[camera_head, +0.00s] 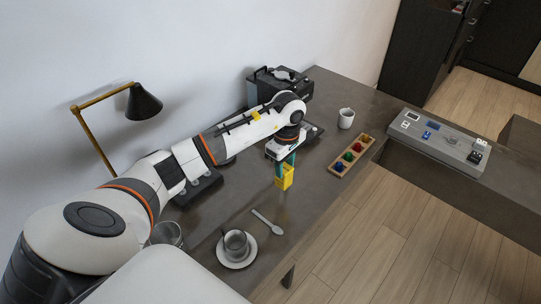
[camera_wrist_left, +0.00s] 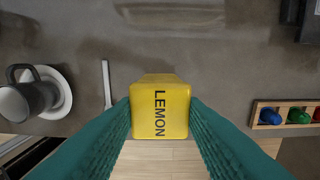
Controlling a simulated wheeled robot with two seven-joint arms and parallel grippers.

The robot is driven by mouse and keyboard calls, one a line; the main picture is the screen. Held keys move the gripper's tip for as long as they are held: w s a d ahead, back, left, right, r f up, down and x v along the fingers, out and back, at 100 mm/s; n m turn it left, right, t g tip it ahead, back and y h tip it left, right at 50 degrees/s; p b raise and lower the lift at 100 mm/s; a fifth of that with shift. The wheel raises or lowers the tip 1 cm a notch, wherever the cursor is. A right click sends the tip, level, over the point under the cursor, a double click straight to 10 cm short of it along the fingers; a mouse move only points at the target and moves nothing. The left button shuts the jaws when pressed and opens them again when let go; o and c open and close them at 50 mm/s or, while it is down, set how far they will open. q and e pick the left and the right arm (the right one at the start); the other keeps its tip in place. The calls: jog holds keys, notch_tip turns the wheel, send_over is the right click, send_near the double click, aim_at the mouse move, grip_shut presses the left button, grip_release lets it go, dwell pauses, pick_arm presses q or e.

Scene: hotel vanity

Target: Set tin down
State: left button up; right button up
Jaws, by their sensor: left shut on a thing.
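A yellow tin (camera_head: 284,178) labelled LEMON is at the middle of the dark counter in the head view. It fills the centre of the left wrist view (camera_wrist_left: 159,110), with its lettering running vertically. My left gripper (camera_head: 286,164) is shut on the tin, its teal fingers on either side of it. In the head view the tin is upright and low by the counter surface; I cannot tell whether its base touches. My right gripper is not in view.
A grey cup on a saucer (camera_head: 236,262) and a spoon (camera_head: 266,221) lie nearer. A wooden tray (camera_head: 338,166) with coloured pieces and a white mug (camera_head: 346,118) stand to the right. A dark machine (camera_head: 296,84) is behind, and a black lamp (camera_head: 144,103) stands left.

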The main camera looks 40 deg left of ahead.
aim_at(285, 168)
pick_arm(q)
notch_tip(285, 168, down, 3)
jog(key=shift+f, duration=0.1)
notch_tip(285, 168, down, 3)
jog(key=shift+d+f+p, duration=0.1)
jog(key=shift+p, duration=0.25)
jog(key=shift+f, duration=0.2)
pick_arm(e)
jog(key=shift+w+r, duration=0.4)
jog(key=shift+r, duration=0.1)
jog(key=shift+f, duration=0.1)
pick_arm(q)
jog(key=o, duration=1.2)
jog(key=shift+f, duration=0.1)
jog(key=shift+o, duration=0.2)
